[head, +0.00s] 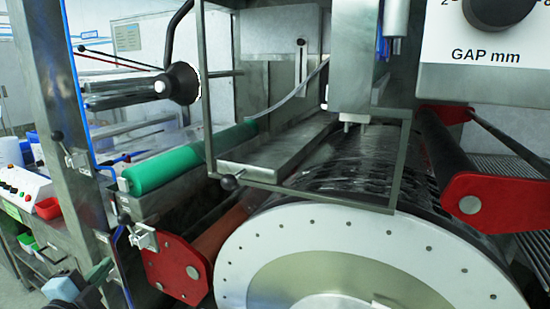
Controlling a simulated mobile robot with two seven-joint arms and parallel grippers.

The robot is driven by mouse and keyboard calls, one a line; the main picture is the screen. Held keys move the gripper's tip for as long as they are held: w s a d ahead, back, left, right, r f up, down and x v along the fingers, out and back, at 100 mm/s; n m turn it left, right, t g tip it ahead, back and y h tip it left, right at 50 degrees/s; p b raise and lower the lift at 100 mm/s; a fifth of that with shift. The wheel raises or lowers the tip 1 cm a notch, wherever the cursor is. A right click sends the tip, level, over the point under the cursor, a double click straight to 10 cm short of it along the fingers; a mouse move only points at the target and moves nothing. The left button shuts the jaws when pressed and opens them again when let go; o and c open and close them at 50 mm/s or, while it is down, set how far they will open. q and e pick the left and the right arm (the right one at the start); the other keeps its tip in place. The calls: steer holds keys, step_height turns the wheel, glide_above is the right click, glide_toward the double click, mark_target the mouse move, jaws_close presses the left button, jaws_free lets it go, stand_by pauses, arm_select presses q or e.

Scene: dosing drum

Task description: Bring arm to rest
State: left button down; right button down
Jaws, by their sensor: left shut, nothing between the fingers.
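My left gripper (92,284) shows at the bottom left corner, low beside the machine's frame, partly cut off by the picture's edge. It is shut with nothing held. My right gripper is out of view. The big drum (375,250), with its white bolted end face, fills the bottom middle and right. The left gripper is to the left of the drum, apart from it.
A red bracket (172,268) stands close right of my gripper; another red bracket (487,200) is at the right. A green roller (190,157) lies above. A control box (22,187) and bench stand at left. A metal post (62,110) rises nearby.

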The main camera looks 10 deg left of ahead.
arm_select(q)
steer(key=s+d+f+n+g, duration=0.2)
steer(key=s+d+f+n, duration=0.15)
steer(key=f, duration=0.65)
steer(key=s+d+f+n+g, duration=0.2)
steer(key=s+d+f, duration=0.25)
steer(key=f, duration=0.65)
steer(key=s+d+f+n+g+h, duration=0.3)
steer(key=s+d+f+n, duration=0.3)
steer(key=s+d+f, duration=0.8)
steer(key=shift+s+d+g, duration=0.4)
steer(key=shift+s+g, duration=0.35)
steer(key=shift+g, duration=0.15)
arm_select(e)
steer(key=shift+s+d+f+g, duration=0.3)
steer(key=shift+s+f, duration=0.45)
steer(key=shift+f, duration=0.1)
